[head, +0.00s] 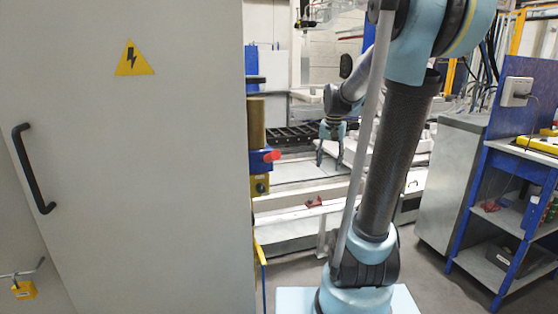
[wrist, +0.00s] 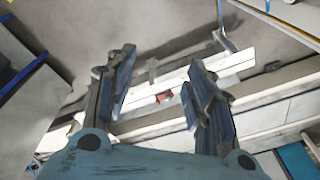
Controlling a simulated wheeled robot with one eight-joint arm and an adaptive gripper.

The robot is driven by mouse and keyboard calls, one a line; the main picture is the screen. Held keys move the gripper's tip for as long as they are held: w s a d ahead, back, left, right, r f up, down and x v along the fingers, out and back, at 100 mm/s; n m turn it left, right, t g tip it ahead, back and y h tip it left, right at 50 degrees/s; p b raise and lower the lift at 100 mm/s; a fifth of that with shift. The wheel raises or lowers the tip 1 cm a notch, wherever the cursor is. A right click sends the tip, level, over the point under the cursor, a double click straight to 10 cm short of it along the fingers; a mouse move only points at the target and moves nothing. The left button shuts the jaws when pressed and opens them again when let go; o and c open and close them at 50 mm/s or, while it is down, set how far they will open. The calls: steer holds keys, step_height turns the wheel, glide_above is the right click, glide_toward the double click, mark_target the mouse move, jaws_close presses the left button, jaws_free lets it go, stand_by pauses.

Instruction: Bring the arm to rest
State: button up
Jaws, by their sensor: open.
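My gripper (head: 330,155) hangs at the end of my arm in the head view, fingers pointing down and apart. In the wrist view my gripper (wrist: 158,90) shows two spread fingers with nothing between them but the background. My arm rises from its base at the lower middle of the head view, with the elbow at the top right. The gripper is in the air in front of a long pale track bench (head: 290,208). I cannot tell how far it is from the bench.
A large grey cabinet (head: 150,190) with a black handle fills the left. A red object (head: 314,202) lies on the bench, also seen between the fingers in the wrist view (wrist: 164,96). A metal cabinet (head: 447,185) and blue-framed shelves (head: 490,255) stand right. Grey floor (head: 425,285) shows between.

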steer(key=s+f+n, duration=0.2)
steer(key=s+f, duration=0.4)
steer(key=s, duration=0.6)
steer(key=s+f+n, duration=0.2)
steer(key=s+f, duration=0.4)
steer(key=s, duration=0.7)
steer(key=shift+s+d+f+t, duration=0.15)
steer(key=shift+f+t, duration=0.1)
steer(key=shift+t, duration=0.05)
